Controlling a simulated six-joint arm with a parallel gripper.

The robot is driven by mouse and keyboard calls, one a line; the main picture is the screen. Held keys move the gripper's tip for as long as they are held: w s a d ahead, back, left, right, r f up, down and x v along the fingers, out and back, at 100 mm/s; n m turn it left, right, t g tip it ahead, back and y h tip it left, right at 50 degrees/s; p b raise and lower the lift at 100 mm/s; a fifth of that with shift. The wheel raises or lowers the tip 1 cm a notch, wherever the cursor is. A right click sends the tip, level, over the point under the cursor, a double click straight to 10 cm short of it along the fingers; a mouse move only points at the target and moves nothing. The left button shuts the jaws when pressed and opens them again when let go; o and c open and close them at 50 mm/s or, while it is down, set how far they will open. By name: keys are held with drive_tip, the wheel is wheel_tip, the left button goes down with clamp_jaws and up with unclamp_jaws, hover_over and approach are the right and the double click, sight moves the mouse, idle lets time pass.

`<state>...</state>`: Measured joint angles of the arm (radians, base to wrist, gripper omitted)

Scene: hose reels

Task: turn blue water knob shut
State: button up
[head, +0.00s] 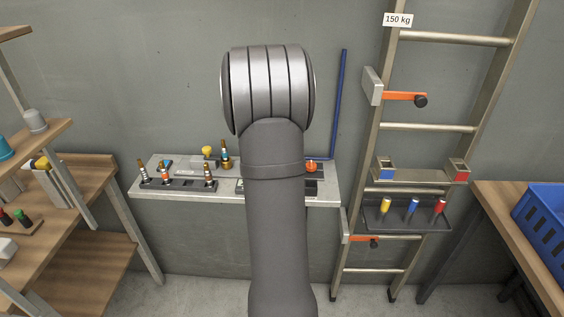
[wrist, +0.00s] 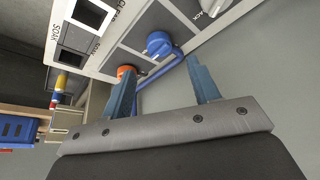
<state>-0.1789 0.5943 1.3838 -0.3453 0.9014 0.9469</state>
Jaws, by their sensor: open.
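The blue knob (wrist: 160,44) shows in the wrist view on a grey panel strip, with a pale raised bar across its face. My gripper (wrist: 160,72) is open, its two blue-grey fingers apart and empty. The knob lies beyond the fingertips and roughly between them in the picture; I see no contact. In the head view my arm covers the middle of the shelf, and neither the knob nor my gripper can be made out there.
An orange knob (wrist: 125,72) sits beside the left finger. A blue pipe (head: 338,105) runs down the wall to the shelf (head: 325,188). Several small fittings stand on the shelf's left. A ladder (head: 428,127) leans at right; a blue crate (head: 543,215) is at far right.

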drive_tip(key=x, duration=0.6)
drive_tip(key=shift+w+f, duration=0.1)
drive_tip(key=shift+f, duration=0.2)
drive_tip(key=c, duration=1)
